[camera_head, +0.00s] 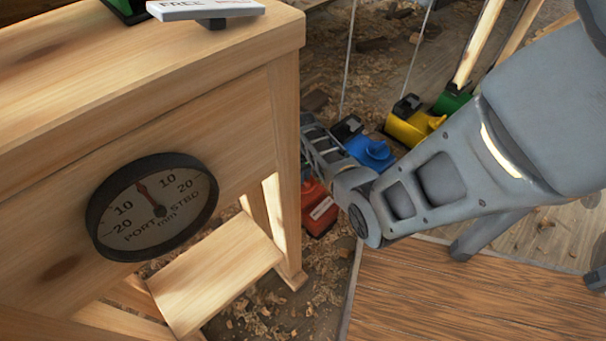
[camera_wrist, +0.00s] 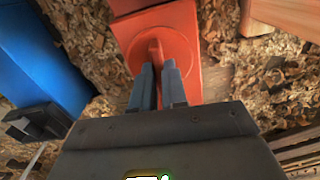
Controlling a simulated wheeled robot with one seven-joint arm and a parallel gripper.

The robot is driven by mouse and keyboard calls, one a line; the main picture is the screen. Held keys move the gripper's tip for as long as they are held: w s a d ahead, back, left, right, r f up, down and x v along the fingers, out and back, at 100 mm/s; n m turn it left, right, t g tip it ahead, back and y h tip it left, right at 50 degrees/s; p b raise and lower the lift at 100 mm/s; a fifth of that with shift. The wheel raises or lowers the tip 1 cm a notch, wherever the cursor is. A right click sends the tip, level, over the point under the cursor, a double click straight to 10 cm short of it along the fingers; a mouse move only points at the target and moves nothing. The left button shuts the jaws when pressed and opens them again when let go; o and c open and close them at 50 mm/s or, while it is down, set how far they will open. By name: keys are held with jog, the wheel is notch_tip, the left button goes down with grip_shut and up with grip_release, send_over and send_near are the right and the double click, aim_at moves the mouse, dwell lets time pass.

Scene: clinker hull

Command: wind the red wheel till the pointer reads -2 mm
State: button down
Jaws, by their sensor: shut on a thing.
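The red unit (camera_head: 318,210) stands low on the floor beside the bench, partly covered by my arm. In the wrist view, a thin upright red part, which looks like the red wheel (camera_wrist: 155,50) seen edge-on, stands on the red body (camera_wrist: 185,30). My gripper (camera_wrist: 158,75) is shut on that part, one finger at each side. The fingertips are hidden in the head view. The round dial (camera_head: 125,232) on the bench front reads PORT and STBD in mm. Its red pointer (camera_head: 147,194) points up close to the zero between the two 10s; the exact millimetre is too small to tell.
The blue unit (camera_head: 370,150) stands beside the red one and shows in the wrist view (camera_wrist: 35,55). Yellow (camera_head: 410,125) and green (camera_head: 452,100) units stand farther along. The wooden bench (camera_head: 200,110) fills the left. Wood shavings cover the floor around the units.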

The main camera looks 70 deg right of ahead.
jog(key=shift+r, duration=0.1)
jog(key=shift+n+p, duration=0.75)
jog(key=shift+n, duration=0.35)
jog(key=n+p, duration=0.1)
jog(key=n, duration=0.2)
jog(key=shift+n, duration=0.3)
jog(key=n+p, duration=0.2)
jog(key=n, duration=0.3)
jog(key=shift+n, duration=0.7)
jog(key=c, duration=1.2)
grip_release()
jog(key=shift+o, duration=0.2)
jog(key=shift+r+p, duration=2.2)
jog(key=shift+r, duration=1.65)
